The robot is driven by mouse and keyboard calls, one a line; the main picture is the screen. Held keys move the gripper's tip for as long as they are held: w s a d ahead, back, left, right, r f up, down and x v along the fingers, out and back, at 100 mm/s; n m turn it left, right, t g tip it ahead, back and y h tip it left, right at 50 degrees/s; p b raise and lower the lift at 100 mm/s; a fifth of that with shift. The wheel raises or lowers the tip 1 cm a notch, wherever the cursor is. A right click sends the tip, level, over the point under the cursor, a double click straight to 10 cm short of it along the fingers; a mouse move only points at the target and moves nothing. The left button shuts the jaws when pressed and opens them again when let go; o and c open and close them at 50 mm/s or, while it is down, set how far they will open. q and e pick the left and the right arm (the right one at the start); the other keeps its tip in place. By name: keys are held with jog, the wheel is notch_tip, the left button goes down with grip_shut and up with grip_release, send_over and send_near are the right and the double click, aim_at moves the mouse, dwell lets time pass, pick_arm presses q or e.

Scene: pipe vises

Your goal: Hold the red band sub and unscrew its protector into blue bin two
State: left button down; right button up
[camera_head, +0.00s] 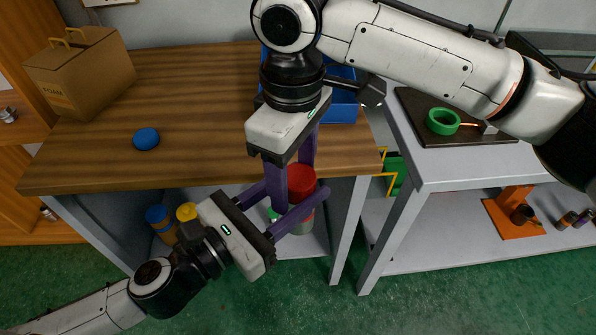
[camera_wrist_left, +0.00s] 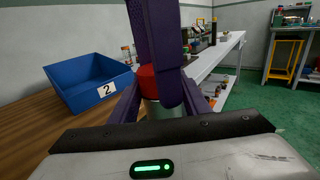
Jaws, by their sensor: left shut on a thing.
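The sub is a grey metal cylinder (camera_head: 306,221) with a red top part (camera_head: 301,177); it also shows in the left wrist view (camera_wrist_left: 158,110). My left gripper (camera_head: 285,205) is shut on the sub, held upright in front of the wooden table's edge. My right gripper (camera_head: 290,180) points down from above, its purple fingers at the red part; whether they squeeze it I cannot tell. They partly hide it in both views. Blue bin two (camera_wrist_left: 88,80), labelled 2, stands on the table; my right arm and gripper mostly hide it in the head view (camera_head: 345,108).
A blue round cap (camera_head: 146,139) and a cardboard box (camera_head: 80,75) lie on the wooden table (camera_head: 200,90). A grey bench (camera_head: 440,170) to the right carries a green ring (camera_head: 443,121). Blue and yellow-topped pieces (camera_head: 186,212) stand on the lower shelf.

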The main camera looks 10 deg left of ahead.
jog(key=shift+o, duration=0.2)
jog(key=shift+w+d+r, duration=0.1)
jog(key=shift+w, duration=0.1)
notch_tip(320, 180, up, 4)
jog(key=shift+r, duration=0.15)
jog(key=shift+c, duration=0.4)
jog(key=r+m, duration=0.1)
jog(key=m, duration=0.2)
jog(key=shift+w+d+r, duration=0.1)
jog(key=shift+r, duration=0.25)
jog(key=m, duration=0.1)
jog(key=r+m, duration=0.1)
jog(key=m, duration=0.1)
jog(key=shift+d+r, duration=0.1)
jog(key=shift+r, duration=0.2)
jog(key=shift+f+m, duration=0.1)
jog(key=shift+m, duration=0.3)
notch_tip(320, 180, down, 8)
jog(key=shift+r, duration=0.15)
jog(key=shift+c, duration=0.2)
